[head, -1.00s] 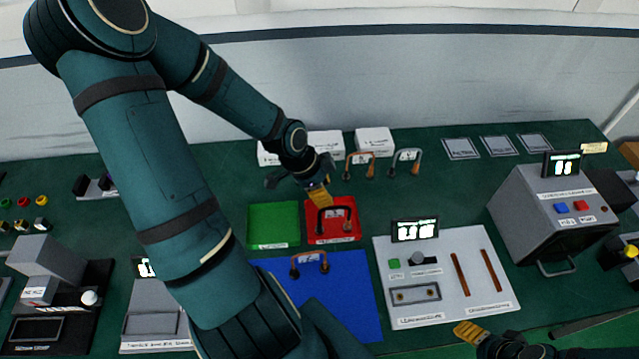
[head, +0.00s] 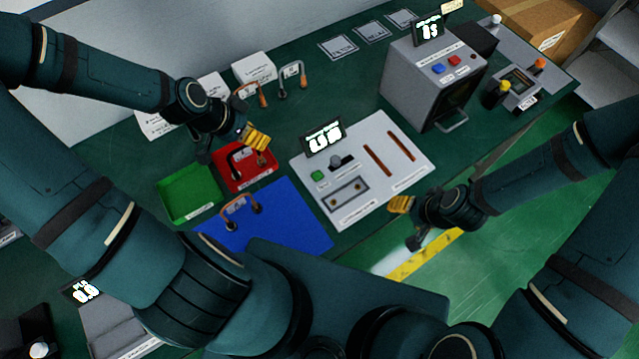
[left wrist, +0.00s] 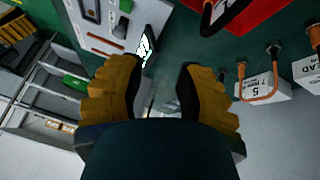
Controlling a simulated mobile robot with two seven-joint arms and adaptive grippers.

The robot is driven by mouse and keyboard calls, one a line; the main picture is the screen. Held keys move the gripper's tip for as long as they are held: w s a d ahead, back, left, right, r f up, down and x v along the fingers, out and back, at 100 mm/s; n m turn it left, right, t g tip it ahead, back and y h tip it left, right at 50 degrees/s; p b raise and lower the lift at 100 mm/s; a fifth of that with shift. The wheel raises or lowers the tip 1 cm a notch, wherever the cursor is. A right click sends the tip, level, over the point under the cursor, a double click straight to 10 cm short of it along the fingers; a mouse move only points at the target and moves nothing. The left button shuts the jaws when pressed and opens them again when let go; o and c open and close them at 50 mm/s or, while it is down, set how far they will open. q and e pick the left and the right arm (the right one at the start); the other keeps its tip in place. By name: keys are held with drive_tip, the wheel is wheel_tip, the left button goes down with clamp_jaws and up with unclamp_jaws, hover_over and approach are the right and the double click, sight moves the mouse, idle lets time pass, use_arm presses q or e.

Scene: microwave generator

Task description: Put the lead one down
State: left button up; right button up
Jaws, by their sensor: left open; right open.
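A dark U-shaped piece (head: 238,160) stands in the red tray (head: 263,178). My left gripper (head: 257,138) is open and empty, just above and to the right of the dark piece, apart from it. A copper U-shaped piece (head: 237,206) stands on the blue mat (head: 290,225). Another copper one (head: 262,97) and a grey one (head: 291,73) stand by white boxes. My right gripper (head: 401,205) is open and empty at the table's front edge.
An empty green tray (head: 187,193) adjoins the red tray. White boxes (head: 254,68) stand behind; one reads "LEAD" in part in the left wrist view (left wrist: 308,72). A white panel (head: 365,165) and grey machine (head: 430,85) stand to the right. Flat plates (head: 371,33) lie at the back.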

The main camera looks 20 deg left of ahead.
use_arm(q)
drive_tip(key=s+d+f+n, duration=0.1)
drive_tip(key=d+f+n, duration=0.1)
drive_tip(key=d, duration=0.3)
drive_tip(key=d+f+n+g, duration=0.1)
drive_tip(key=d+f+n, duration=0.1)
drive_tip(key=d+f, duration=0.3)
drive_tip(key=s+d+f+n+g, duration=0.1)
drive_tip(key=d+f+n, duration=0.1)
drive_tip(key=d+f, duration=0.2)
drive_tip(key=shift+s+d, duration=0.15)
drive_tip(key=shift+d, duration=0.65)
drive_tip(key=shift+s+d, duration=0.15)
drive_tip(key=shift+d, duration=0.65)
drive_tip(key=shift+s+f+n+y, duration=0.2)
drive_tip(key=shift+f+n+y, duration=0.05)
drive_tip(key=shift+n+y, duration=0.15)
